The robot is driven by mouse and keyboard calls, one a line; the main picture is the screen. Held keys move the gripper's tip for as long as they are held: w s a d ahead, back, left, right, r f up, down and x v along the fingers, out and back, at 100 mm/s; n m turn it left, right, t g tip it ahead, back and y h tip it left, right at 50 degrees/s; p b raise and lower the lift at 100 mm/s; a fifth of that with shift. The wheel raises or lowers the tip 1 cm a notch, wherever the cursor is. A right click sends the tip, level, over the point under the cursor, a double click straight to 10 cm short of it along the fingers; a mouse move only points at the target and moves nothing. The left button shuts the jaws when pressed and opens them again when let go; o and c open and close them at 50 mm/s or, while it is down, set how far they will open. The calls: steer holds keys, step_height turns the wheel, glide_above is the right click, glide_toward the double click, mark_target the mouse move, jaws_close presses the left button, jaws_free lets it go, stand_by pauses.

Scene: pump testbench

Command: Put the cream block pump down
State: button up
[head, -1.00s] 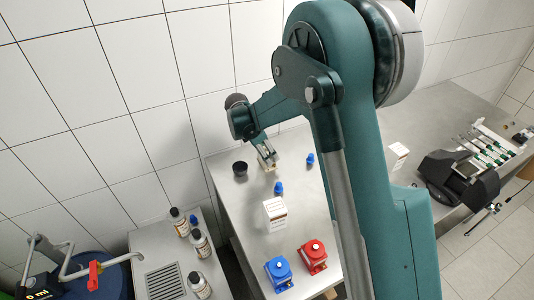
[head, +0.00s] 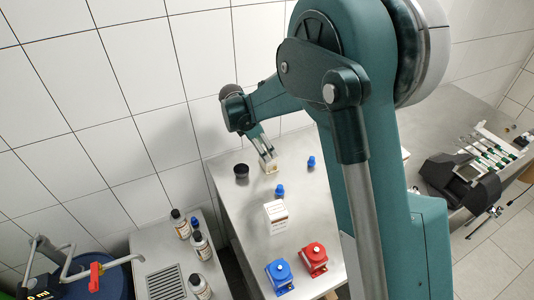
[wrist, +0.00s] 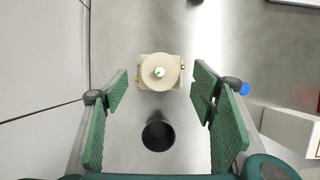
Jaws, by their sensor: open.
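The cream block pump (head: 270,167) stands upright on the steel table near its far end. From above in the wrist view, the cream pump (wrist: 159,72) shows a round top with a small green-and-white centre on a squarish base. My gripper (wrist: 161,88) is open, with one green-padded finger on each side of the view and clear gaps to the pump. In the head view my gripper (head: 267,153) is just above the pump. Whether the fingertips still reach down beside the pump's top I cannot tell.
A black cup (head: 241,171) stands close by on the left. Small blue bottles (head: 280,190) and a white box (head: 276,215) stand nearby. A blue pump (head: 280,274) and a red pump (head: 313,258) are at the near end. The tiled wall (head: 150,90) is behind.

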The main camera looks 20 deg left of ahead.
steer(key=v, duration=0.7)
stand_by(0.6)
steer(key=shift+d, duration=0.1)
steer(key=s+d+r+m+y, duration=0.1)
steer(key=s+d+r+m, duration=0.3)
steer(key=d, duration=0.7)
steer(key=s+d+r+m+t+y, duration=0.1)
steer(key=d+r+m, duration=0.3)
steer(key=d+r, duration=0.45)
steer(key=s+d+r+m, duration=0.3)
steer(key=d+r+m, duration=0.1)
steer(key=d, duration=0.9)
steer(key=s+d+f+m+t+y, duration=0.1)
steer(key=s+d+f+m+t, duration=0.2)
steer(key=s+d+m, duration=1.2)
steer(key=shift+s+d, duration=2.85)
steer(key=shift+s, duration=1.05)
